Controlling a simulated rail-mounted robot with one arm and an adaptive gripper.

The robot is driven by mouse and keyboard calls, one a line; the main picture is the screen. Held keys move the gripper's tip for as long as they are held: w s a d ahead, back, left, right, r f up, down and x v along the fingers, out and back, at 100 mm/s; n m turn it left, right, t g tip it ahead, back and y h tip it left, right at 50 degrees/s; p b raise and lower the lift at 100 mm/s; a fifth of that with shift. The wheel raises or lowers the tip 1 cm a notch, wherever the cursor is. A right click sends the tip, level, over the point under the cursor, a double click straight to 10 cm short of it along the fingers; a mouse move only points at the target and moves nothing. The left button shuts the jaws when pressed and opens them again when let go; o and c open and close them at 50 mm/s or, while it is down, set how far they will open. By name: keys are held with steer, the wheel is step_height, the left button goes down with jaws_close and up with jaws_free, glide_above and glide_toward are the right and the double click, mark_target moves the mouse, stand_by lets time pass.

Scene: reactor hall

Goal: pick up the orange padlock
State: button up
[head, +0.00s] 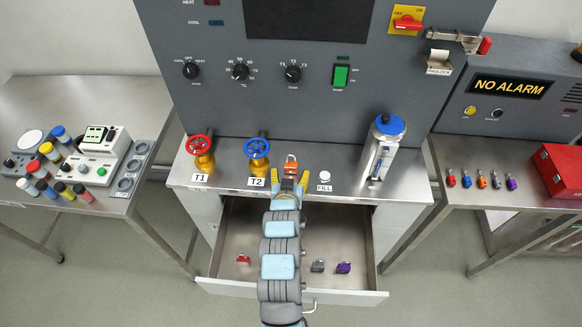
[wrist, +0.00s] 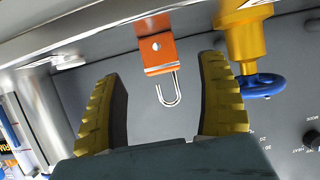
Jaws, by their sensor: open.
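The orange padlock (head: 290,164) stands on the steel counter between the blue T2 valve and the FILL cap. In the wrist view the orange padlock (wrist: 156,54) shows its body and its silver shackle. The shackle lies between the two yellow fingers, with a gap on each side. My gripper (head: 289,182) reaches over the counter's front edge, just before the padlock. In the wrist view my gripper (wrist: 164,95) is open and holds nothing.
The blue valve (head: 256,150) stands close left of the padlock, and the red valve (head: 199,146) is farther left. A blue-lidded canister (head: 382,148) stands to the right. Below, an open drawer (head: 290,290) holds red, grey and purple padlocks. More padlocks line the right table (head: 470,205).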

mark_target(291, 168)
steer(key=shift+x, duration=2.4)
